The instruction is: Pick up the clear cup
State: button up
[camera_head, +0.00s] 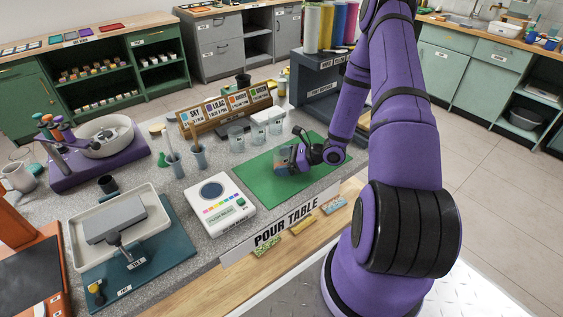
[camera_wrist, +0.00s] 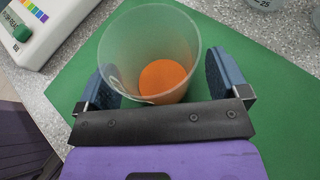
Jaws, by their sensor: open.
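The clear cup (camera_wrist: 120,42) stands in the wrist view with its open rim towards the camera. An orange round patch (camera_wrist: 164,80) shows at its bottom; whether it is liquid or something else I cannot tell. My gripper (camera_wrist: 163,76) is open, with one blue-grey finger on each side of the cup. Contact with the cup wall is not clear. In the head view my gripper (camera_head: 288,160) is low over the green mat (camera_head: 254,181), and its fingers mostly hide the cup there.
A white scale (camera_head: 210,204) stands left of the mat. Several clear measuring cups (camera_head: 257,127) stand behind it, before a wooden rack of labelled cards (camera_head: 225,108). A dark shelf (camera_head: 316,82) with coloured rolls rises behind my arm. The table's front edge is close to the mat.

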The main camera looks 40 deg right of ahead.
jog(key=shift+c, duration=0.4)
jog(key=c, duration=0.9)
jog(key=shift+r, duration=0.15)
